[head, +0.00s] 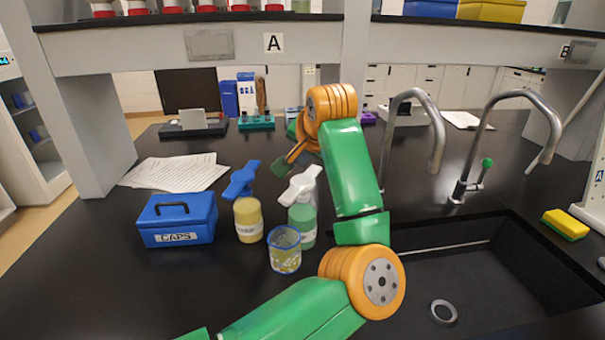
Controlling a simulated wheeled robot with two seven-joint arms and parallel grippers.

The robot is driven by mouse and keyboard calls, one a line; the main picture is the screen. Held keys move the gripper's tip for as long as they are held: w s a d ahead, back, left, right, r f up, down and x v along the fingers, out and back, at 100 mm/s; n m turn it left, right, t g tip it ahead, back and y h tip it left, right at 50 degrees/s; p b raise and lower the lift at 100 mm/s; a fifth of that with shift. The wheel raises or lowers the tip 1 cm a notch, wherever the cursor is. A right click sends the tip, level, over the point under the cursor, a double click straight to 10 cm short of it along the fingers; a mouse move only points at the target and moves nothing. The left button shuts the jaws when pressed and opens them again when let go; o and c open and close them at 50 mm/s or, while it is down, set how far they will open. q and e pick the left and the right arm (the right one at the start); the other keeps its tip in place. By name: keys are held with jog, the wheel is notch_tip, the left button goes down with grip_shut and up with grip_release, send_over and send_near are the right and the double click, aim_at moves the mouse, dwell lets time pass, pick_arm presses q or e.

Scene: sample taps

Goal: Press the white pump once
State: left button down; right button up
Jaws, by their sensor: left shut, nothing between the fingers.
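The white pump (301,184) has a white head and spout on a bottle of green liquid (303,222), and it stands on the black bench. Beside it on the left, a blue pump (241,180) tops a bottle of yellow liquid (248,219). My left gripper (288,166) shows small, up and slightly left of the white pump head, apart from it in the picture. Its fingers are shut and empty. How far it is behind or above the pump is hard to tell. My right gripper is not in view.
A blue-rimmed, patterned cup (285,252) stands just in front of the green bottle. A blue CAPS box (178,219) and papers (175,172) lie left. The sink (480,280) and its curved taps (437,140) are right. A shelf (150,56) spans overhead.

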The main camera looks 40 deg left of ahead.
aim_at(302, 183)
pick_arm(q)
notch_tip(302, 183, up, 3)
jog(key=shift+r+p, duration=0.15)
jog(key=shift+p, duration=1)
